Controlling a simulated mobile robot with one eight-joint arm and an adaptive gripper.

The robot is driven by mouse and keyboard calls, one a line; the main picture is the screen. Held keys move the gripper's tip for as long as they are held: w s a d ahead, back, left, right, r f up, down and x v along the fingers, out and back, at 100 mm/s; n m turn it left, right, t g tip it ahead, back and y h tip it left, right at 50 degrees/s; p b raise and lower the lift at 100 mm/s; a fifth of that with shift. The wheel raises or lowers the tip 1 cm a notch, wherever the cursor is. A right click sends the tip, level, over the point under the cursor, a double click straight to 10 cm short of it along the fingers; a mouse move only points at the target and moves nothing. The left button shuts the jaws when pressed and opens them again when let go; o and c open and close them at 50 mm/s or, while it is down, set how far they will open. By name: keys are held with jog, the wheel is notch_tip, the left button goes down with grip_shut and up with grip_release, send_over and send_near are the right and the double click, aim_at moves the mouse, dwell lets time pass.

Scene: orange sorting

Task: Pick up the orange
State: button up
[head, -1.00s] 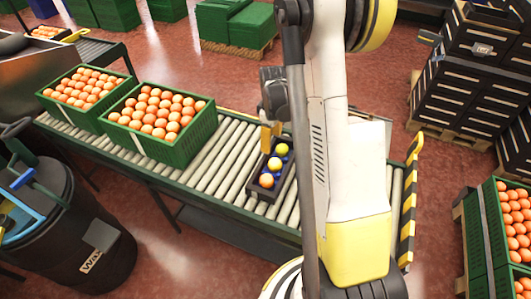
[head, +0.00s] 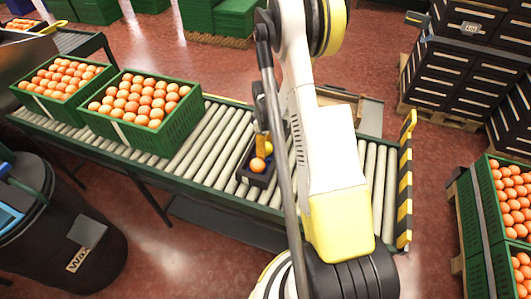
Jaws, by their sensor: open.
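An orange (head: 257,165) lies in the near end of a small dark tray (head: 243,175) on the roller conveyor. A yellow fruit (head: 268,147) shows just behind it, partly covered by my gripper. My gripper (head: 261,150) points down over the tray, its yellow fingers just behind the orange in the picture. It is open. I cannot tell whether a finger touches any fruit. The far part of the tray is hidden by my gripper and arm.
Two green crates full of oranges (head: 165,142) (head: 40,102) stand on the conveyor (head: 205,150) at left. A striped post (head: 405,190) marks its right end. A black bin (head: 75,225) stands at lower left. Black crates (head: 450,75) and more orange crates (head: 475,215) are at right.

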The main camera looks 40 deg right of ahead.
jog(key=shift+f, duration=0.35)
jog(key=shift+r, duration=0.15)
jog(key=shift+c, duration=0.3)
jog(key=c, duration=0.9)
jog(key=shift+c, duration=0.2)
